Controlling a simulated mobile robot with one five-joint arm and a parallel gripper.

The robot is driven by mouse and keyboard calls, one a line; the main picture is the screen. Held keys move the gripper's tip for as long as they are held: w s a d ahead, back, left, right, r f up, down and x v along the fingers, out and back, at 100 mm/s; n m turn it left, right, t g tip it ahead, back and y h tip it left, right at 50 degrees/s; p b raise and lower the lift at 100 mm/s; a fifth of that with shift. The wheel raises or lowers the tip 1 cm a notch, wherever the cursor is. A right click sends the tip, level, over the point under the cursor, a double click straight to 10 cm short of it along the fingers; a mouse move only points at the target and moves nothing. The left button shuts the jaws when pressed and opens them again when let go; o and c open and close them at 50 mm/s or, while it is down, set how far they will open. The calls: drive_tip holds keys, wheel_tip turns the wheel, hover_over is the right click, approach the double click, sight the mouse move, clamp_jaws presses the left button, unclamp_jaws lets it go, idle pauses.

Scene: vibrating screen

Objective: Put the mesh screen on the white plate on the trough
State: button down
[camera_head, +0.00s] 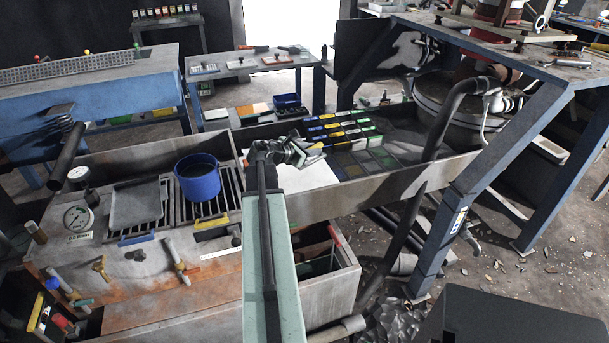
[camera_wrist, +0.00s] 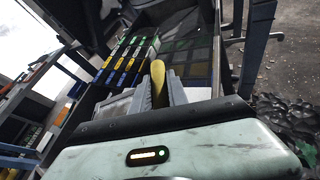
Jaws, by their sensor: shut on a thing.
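My gripper (camera_head: 306,153) is over the white plate (camera_head: 292,177) on the trough (camera_head: 401,185). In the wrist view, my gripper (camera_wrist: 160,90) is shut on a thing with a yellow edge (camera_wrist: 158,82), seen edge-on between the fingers. It looks like the mesh screen, but its mesh face is hidden. In the head view, my arm and gripper cover part of the plate and most of the held thing. The plate shows beside the fingers in the wrist view (camera_wrist: 115,106). I cannot tell whether the held thing touches the plate.
Rows of boxes with blue, yellow and green edges (camera_head: 338,132) stand just behind the plate. Dark flat panels (camera_head: 370,161) lie to their front right. A blue bucket (camera_head: 199,178) stands to the left. A black hose (camera_head: 449,112) bends over the trough's right side.

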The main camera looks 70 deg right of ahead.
sight(299, 169)
wheel_tip(299, 169, down, 8)
drive_tip(key=b, duration=0.6)
drive_tip(key=shift+r, duration=0.15)
drive_tip(key=c, duration=1.3)
unclamp_jaws()
drive_tip(key=shift+w+a+r, duration=0.1)
drive_tip(key=shift+a+r, duration=0.05)
drive_tip(key=p+v, duration=0.4)
drive_tip(key=v, duration=0.6)
drive_tip(key=shift+a+r, duration=0.2)
drive_tip(key=shift+a, duration=0.1)
drive_tip(key=shift+w+a, duration=0.25)
drive_tip(key=shift+a, duration=0.15)
